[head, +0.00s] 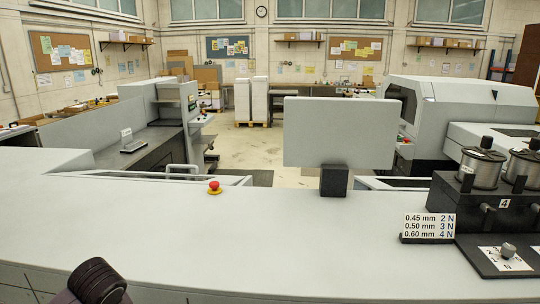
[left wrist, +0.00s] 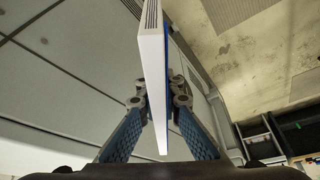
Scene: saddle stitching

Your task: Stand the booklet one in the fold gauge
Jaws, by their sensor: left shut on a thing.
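My left gripper (left wrist: 159,92) is shut on a thin white booklet (left wrist: 152,60) with a blue face on its right side, in the left wrist view. The booklet is gripped between the two fingertips, shows edge-on and runs out of the top of the picture. I cannot read which booklet it is. In the head view only a dark part of my own arm shows at the bottom left, with no gripper or booklet. My right gripper is in neither view. I cannot make out a fold gauge in either view.
A long grey machine top (head: 300,240) fills the front, mostly clear. On it are a red stop button (head: 214,187), a grey panel on a black foot (head: 335,180), a wire tension sign (head: 429,226) and wire spools (head: 482,168) at the right.

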